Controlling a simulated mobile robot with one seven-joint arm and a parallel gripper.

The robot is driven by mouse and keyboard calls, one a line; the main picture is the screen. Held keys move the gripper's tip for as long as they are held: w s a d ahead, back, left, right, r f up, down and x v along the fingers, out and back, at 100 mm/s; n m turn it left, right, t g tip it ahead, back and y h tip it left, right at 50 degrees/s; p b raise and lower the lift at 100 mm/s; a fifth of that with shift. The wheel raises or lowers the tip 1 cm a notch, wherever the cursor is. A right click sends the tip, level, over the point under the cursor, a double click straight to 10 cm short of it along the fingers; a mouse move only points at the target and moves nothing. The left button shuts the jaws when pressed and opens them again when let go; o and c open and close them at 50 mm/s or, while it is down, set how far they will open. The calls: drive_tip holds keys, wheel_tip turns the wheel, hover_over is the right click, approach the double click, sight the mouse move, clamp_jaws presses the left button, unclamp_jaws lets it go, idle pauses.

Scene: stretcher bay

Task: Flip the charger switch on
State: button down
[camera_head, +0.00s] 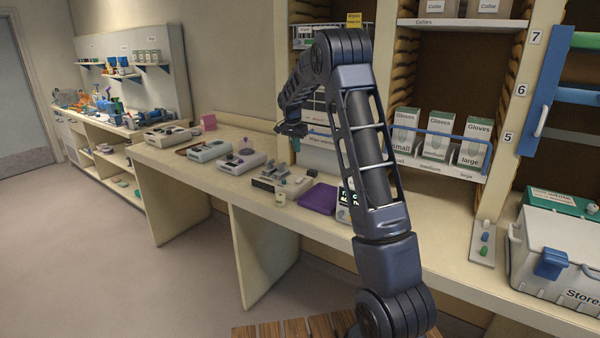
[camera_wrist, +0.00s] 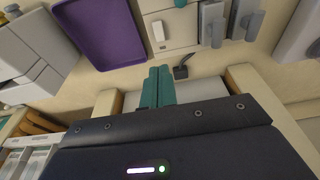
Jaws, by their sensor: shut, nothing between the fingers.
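A white rocker switch (camera_wrist: 158,31) sits on a pale panel at the top of the wrist view. It looks like the charger switch, and I cannot tell which way it is set. Grey units (camera_wrist: 212,22) stand just right of it. A grey device group, likely the charger (camera_head: 284,183), shows on the bench in the head view; its switch is too small to make out there. My gripper (camera_wrist: 158,70) has its teal fingers shut together and empty. The fingertips appear below the switch in the wrist picture, apart from it.
A small black block (camera_wrist: 181,71) with a cable lies right of my fingertips. A purple tray (camera_wrist: 97,32) is to the left; it also shows on the bench in the head view (camera_head: 318,198). Glove boxes (camera_head: 437,135) stand on a shelf at right.

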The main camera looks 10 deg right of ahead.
sight(299, 180)
drive_tip(key=f, duration=0.4)
drive_tip(key=w+d+f, duration=0.1)
drive_tip(key=f, duration=0.4)
drive_tip(key=w+d+f, duration=0.1)
drive_tip(key=f, duration=0.3)
drive_tip(key=shift+f, duration=0.4)
drive_tip(key=shift+w+d+f+g+y, duration=0.2)
drive_tip(key=shift+d+f+g+y, duration=0.1)
drive_tip(key=shift+f+g+y, duration=0.1)
drive_tip(key=shift+s+a, duration=0.15)
drive_tip(key=shift+a, duration=0.05)
drive_tip(key=shift+s+a+f, duration=0.1)
drive_tip(key=shift+s+a, duration=0.5)
drive_tip(key=shift+s, duration=0.05)
wheel_tip(299, 180, up, 15)
drive_tip(key=shift+s+a+f, duration=0.2)
drive_tip(key=shift+s+a, duration=0.2)
